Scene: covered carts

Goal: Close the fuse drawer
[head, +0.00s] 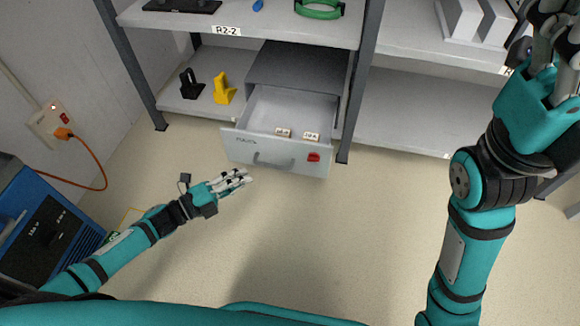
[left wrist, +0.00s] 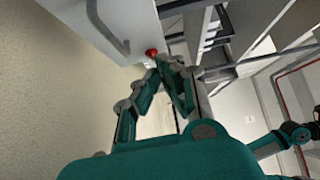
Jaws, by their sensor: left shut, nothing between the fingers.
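The fuse drawer (head: 245,149) is pulled out of its grey cabinet (head: 297,75) on the lower shelf. Its pale front has a handle (head: 273,162) and a red part at the right end (head: 313,157). Two small labelled pieces (head: 311,136) show inside. My left gripper (head: 246,178) is shut and empty, in front of the drawer and near the lower left of its front in the head view. In the left wrist view its fingertips (left wrist: 171,60) meet beside the red part and drawer front (left wrist: 85,20); contact cannot be told. My right gripper (head: 556,40) is raised at upper right, partly cut off.
A yellow holder (head: 223,90) and a black holder (head: 190,83) stand left of the cabinet. A dark shelf post (head: 356,90) rises right of the drawer. An orange cable (head: 100,170) hangs at the left wall. The floor before the drawer is clear.

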